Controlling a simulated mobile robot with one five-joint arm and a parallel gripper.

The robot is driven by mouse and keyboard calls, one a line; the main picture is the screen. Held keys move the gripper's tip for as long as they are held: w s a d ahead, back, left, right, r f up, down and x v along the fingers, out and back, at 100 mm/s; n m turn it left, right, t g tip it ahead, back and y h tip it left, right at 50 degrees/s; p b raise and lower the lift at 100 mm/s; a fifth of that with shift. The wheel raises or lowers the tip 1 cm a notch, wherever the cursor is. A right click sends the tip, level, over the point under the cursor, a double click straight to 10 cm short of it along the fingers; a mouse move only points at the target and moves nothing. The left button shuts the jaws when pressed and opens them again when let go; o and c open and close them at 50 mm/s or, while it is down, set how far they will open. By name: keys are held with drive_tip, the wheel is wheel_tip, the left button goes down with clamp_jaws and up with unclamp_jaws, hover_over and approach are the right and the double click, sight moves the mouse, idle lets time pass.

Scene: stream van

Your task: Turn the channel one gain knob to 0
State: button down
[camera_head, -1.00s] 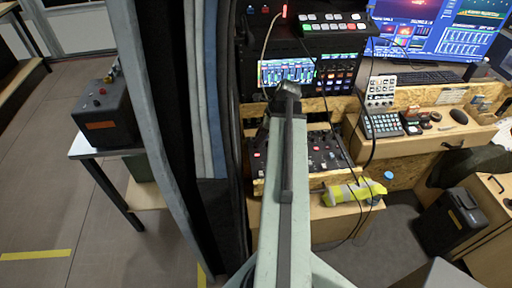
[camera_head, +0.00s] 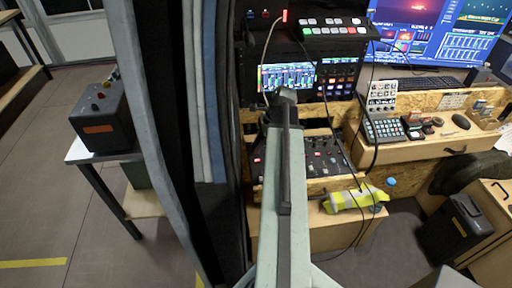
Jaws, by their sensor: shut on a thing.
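A dark control panel with small knobs and lit red and white buttons (camera_head: 322,158) sits low in the wooden rack, right behind my arm. A smaller light grey mixer with knobs (camera_head: 382,93) stands on the desk to its right. I cannot read labels on either, so I cannot tell which knob is the channel one gain knob. My pale green arm reaches up the middle of the picture, its far end in front of the rack.
A lit mixer screen (camera_head: 287,76) and a switcher with coloured buttons (camera_head: 333,29) are above. Black cables (camera_head: 372,145) hang close right of my arm. A yellow vest (camera_head: 357,197) lies below the panel. A dark curtain (camera_head: 212,220) stands close on the left.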

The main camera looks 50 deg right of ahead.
drive_tip(key=c, duration=1.4)
unclamp_jaws()
drive_tip(key=p+v, duration=0.7)
drive_tip(key=v, duration=0.1)
drive_tip(key=shift+f, duration=0.15)
